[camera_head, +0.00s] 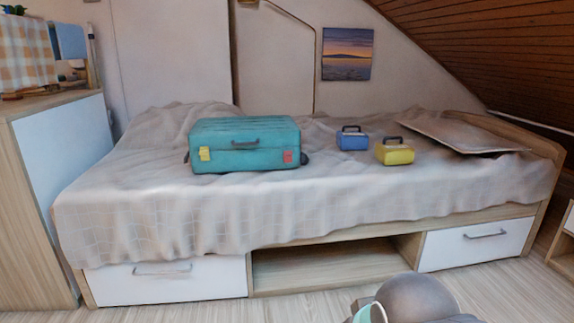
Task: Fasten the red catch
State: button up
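A teal suitcase (244,133) lies on the bed with its lid down. The red catch (288,157) is on its front face, near the right end. A yellow catch (205,154) is on the front face near the left end, and a dark handle sits between them. The red catch is too small here to tell whether it is fastened. My gripper is not in view; only a grey rounded part, likely of my arm, shows at the bottom edge, well in front of the bed and to the right of the suitcase.
The bed (150,217) has a rumpled beige cover. A blue case (352,141) and a yellow case (395,153) stand right of the suitcase. Drawers and an open shelf are below. The cover in front of the suitcase is clear.

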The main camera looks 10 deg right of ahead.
aim_at(287, 155)
jog(key=u, duration=0.55)
jog(key=k, duration=1.35)
jog(key=u, duration=0.9)
jog(key=i, duration=1.6)
jog(key=z, duration=1.15)
jog(key=i, duration=0.8)
jog(key=z, duration=0.9)
